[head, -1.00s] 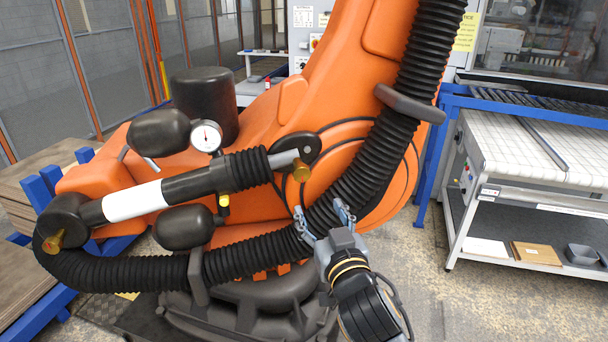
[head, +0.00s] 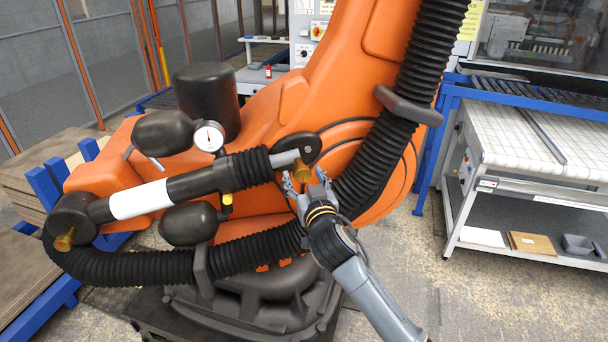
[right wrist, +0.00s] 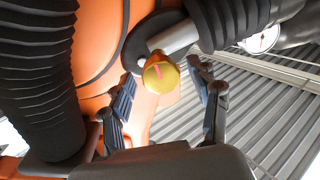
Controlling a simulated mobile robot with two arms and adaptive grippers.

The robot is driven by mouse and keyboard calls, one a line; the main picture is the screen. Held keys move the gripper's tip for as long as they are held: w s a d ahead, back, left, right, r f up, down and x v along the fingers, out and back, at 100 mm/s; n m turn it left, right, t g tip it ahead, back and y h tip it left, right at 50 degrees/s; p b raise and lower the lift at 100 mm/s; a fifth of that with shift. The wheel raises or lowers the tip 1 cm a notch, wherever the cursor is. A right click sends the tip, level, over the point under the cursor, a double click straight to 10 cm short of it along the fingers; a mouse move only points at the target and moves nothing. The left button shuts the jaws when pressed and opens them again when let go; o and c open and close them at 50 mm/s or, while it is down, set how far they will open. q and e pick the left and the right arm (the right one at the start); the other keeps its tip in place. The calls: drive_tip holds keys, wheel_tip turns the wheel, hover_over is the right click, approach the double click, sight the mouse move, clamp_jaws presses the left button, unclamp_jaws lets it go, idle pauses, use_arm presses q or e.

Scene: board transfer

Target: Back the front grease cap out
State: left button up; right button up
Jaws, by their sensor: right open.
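A brass-yellow grease cap (head: 301,173) sits at the rod end of the cylinder on the orange robot arm. In the right wrist view the cap (right wrist: 160,74) shows end-on with a red mark on its face. My right gripper (head: 306,178) is open, with one finger on each side of the cap in the picture. Both fingers look apart from it in the right wrist view (right wrist: 163,79). A second brass cap (head: 64,240) is at the cylinder's other end, far left. My left gripper is not in view.
A thick black ribbed hose (head: 376,150) runs close to the right of my gripper. The cylinder (head: 190,185), a pressure gauge (head: 208,136) and black accumulators (head: 163,132) lie to the left. A white-topped conveyor table (head: 510,135) stands at the right.

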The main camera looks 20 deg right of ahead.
drive_tip(key=shift+c, duration=0.5)
drive_tip(key=c, duration=1.1)
